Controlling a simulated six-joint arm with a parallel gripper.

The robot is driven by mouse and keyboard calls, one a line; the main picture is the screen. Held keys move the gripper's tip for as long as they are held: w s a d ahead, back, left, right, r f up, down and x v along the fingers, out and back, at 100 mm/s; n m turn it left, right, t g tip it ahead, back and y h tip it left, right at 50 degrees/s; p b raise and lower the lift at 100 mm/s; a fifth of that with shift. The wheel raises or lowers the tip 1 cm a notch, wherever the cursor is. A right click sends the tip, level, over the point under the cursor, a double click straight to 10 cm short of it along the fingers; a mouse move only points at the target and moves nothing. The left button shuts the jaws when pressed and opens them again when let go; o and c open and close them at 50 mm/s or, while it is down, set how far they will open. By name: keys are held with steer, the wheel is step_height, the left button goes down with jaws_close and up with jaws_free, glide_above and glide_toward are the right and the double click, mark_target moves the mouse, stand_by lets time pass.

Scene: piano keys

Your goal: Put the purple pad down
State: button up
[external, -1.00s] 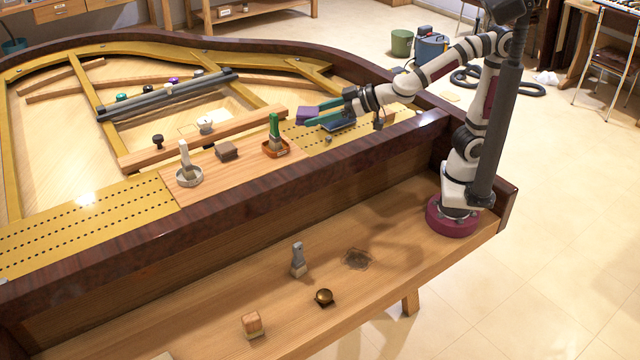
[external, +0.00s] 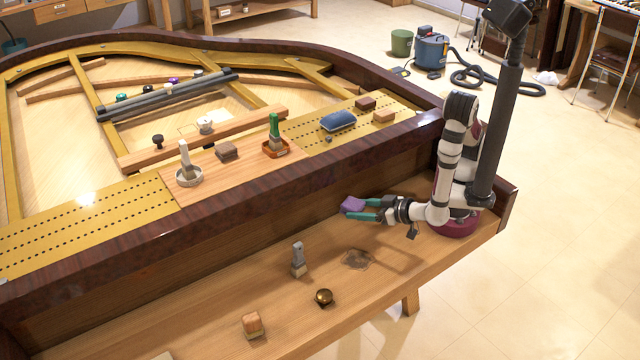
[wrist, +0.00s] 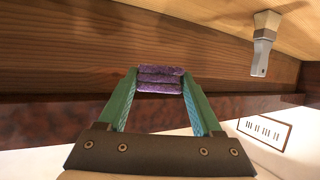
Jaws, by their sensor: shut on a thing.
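The purple pad (external: 353,205) is between the green fingers of my gripper (external: 366,209) in the external view, above the wooden shelf along the piano's front. In the wrist view the purple pad (wrist: 160,79) shows as a layered block at the tips of my gripper (wrist: 160,88), with a finger on each side. The gripper is shut on it. The pad looks held clear of the shelf, though the exact gap cannot be told.
On the wooden shelf (external: 200,335) stand a grey-handled brush (external: 298,260), a brass knob (external: 323,297) and a wooden block (external: 252,325). A dark smudge (external: 357,259) lies near my gripper. A blue pad (external: 338,120) lies on the gold plate above. The dark piano rim (external: 250,180) rises behind the shelf.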

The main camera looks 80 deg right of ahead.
glide_above(365, 272)
steer(key=f, duration=0.6)
steer(key=shift+w+d+f, duration=0.1)
steer(key=shift+d+f, duration=0.15)
steer(key=shift+d, duration=0.05)
steer(key=shift+a+f, duration=0.15)
steer(key=shift+f, duration=0.95)
steer(key=shift+a+f, duration=0.15)
steer(key=shift+f, duration=0.95)
steer(key=shift+f, duration=0.1)
steer(key=o, duration=1.4)
steer(key=shift+c, duration=0.2)
